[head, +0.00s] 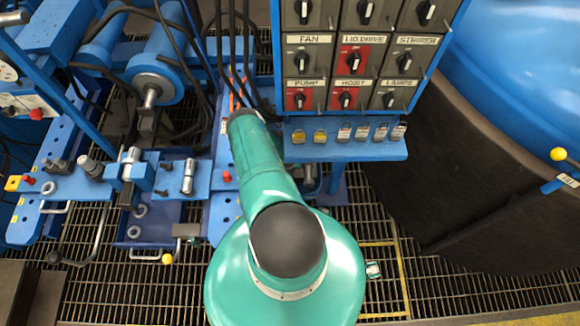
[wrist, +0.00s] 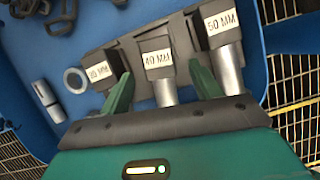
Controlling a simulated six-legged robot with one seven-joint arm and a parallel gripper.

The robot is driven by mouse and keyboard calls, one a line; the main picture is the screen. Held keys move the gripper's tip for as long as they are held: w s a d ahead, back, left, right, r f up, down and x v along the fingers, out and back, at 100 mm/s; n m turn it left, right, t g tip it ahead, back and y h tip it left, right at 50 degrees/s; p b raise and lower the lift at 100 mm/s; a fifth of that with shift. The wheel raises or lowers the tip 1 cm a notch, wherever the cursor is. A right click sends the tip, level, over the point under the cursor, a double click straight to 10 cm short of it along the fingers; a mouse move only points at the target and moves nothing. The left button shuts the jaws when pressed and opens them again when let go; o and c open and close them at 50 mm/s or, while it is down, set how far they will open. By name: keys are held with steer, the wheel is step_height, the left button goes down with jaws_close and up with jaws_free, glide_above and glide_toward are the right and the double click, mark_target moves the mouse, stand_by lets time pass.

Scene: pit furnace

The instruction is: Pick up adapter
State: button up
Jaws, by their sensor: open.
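In the wrist view, three dark blocks with white labels and silver cylindrical ends stand in a row on a grey rack (wrist: 125,55). They look like adapters. The middle adapter reads 40 MM (wrist: 157,62), the right adapter 50 MM (wrist: 221,30), and the left one seems to read 30 MM (wrist: 99,70). My gripper (wrist: 161,75) is open, its green fingers on either side of the 40 MM adapter in the picture. I cannot tell whether they touch it. In the head view my arm hides the gripper, and I cannot make out the adapters.
The rack is in a blue tray (wrist: 52,125) with a metal ring (wrist: 75,79), a silver cylinder (wrist: 47,100) and dark parts. In the head view, a switch panel (head: 355,60) stands above a blue shelf (head: 350,148) with padlocks. A large dark-sided vessel (head: 450,180) is right.

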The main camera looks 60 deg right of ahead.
steer(key=shift+x, duration=1.6)
steer(key=shift+c, duration=0.2)
steer(key=shift+d, duration=0.1)
jaws_close()
